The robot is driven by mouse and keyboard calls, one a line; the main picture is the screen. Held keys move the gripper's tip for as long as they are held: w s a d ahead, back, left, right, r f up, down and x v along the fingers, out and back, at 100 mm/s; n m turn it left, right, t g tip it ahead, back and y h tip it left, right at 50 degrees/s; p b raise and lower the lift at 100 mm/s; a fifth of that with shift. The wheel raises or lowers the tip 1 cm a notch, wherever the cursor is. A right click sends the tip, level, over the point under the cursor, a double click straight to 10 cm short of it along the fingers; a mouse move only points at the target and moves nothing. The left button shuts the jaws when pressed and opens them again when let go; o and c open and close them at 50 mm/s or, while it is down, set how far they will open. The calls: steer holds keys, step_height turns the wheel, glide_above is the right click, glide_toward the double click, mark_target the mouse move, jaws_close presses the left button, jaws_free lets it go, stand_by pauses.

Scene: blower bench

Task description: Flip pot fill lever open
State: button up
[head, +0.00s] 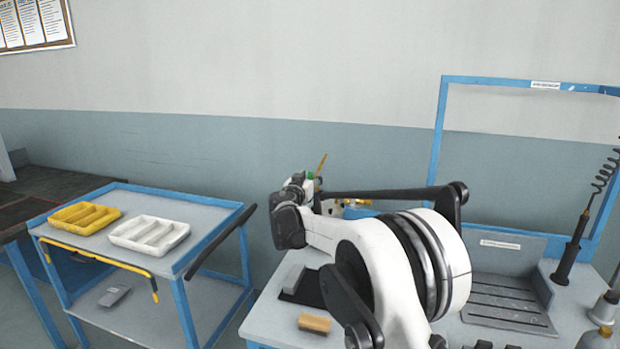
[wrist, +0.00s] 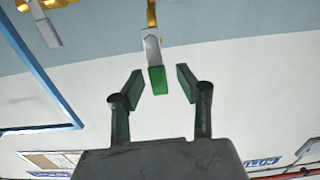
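In the wrist view, a lever (wrist: 152,47) with a pale grey arm and a green tip (wrist: 157,80) hangs from a brass fitting (wrist: 151,14) at the top centre. I cannot tell for certain that it is the pot fill lever. My gripper (wrist: 158,86) is open, with green pads on its two dark fingers. The green tip lies between the fingertips in the picture, with a gap on each side. No contact shows. In the head view my arm hides most of this place; a thin yellow piece (head: 321,164) and some brass parts (head: 356,204) show behind it.
Another brass fitting with a pale handle (wrist: 48,32) is at the wrist view's upper left, near a blue frame (wrist: 40,70). In the head view, a cart (head: 190,252) with yellow (head: 84,218) and white (head: 149,235) trays stands left. A wooden block (head: 314,323) lies on the bench.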

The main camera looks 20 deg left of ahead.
steer(key=s+d, duration=0.1)
steer(key=s, duration=1.1)
stand_by(0.4)
steer(key=d+r+m+g+h, duration=0.1)
steer(key=d+r+g+h, duration=0.15)
steer(key=d, duration=0.85)
steer(key=d+r+g+h, duration=0.1)
steer(key=d+r, duration=0.2)
steer(key=d, duration=0.8)
steer(key=s+d+r+m+g+h, duration=0.1)
steer(key=s+d, duration=0.3)
steer(key=d, duration=0.4)
steer(key=s+d+r+g, duration=0.1)
steer(key=s+d+g, duration=0.1)
steer(key=s+d, duration=0.5)
steer(key=s+d+f+g+y, duration=0.1)
steer(key=s+d+f+g, duration=0.15)
steer(key=s+d, duration=0.7)
steer(key=s+d+f+g, duration=0.1)
steer(key=s+d+f, duration=0.3)
steer(key=s+d, duration=0.6)
steer(key=s+f+y, duration=0.1)
steer(key=s+f, duration=0.1)
steer(key=s, duration=0.3)
steer(key=s+f+g+y, duration=0.1)
steer(key=s+f, duration=0.2)
steer(key=s, duration=0.3)
steer(key=shift+s+a+f+n, duration=0.15)
steer(key=shift+s+f+n, duration=0.05)
steer(key=shift+f+n, duration=0.2)
